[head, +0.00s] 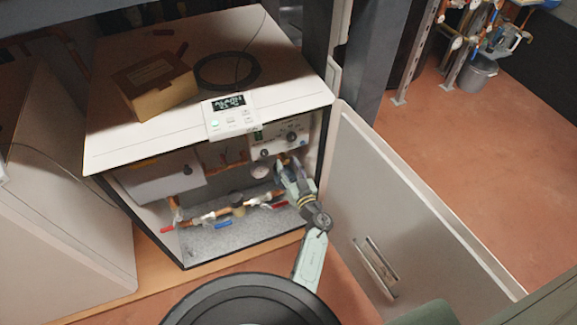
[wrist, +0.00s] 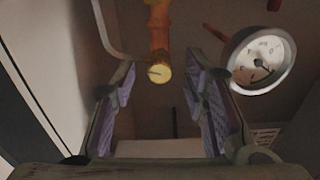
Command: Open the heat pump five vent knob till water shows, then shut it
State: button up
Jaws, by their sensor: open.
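The heat pump (head: 215,80) stands open at the front, with a lit display (head: 229,106) on its top edge. My gripper (head: 283,165) reaches into the upper right of the opening, below the control panel (head: 280,139). In the wrist view my gripper (wrist: 160,98) is open and empty, its purple-padded fingers on either side. A round brass end on a copper pipe (wrist: 160,74), possibly the vent knob, shows beyond and between the fingertips. I cannot tell whether they touch it. No water shows at it.
A white round gauge (wrist: 262,60) is close beside the right finger. Below are copper pipes with red (head: 167,229) and blue (head: 223,225) levers. The open door (head: 400,200) stands right of my arm. A cardboard box (head: 155,82) and black cable coil (head: 227,70) lie on top.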

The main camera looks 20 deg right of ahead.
jog(key=shift+w, duration=0.2)
jog(key=shift+c, duration=0.2)
grip_shut()
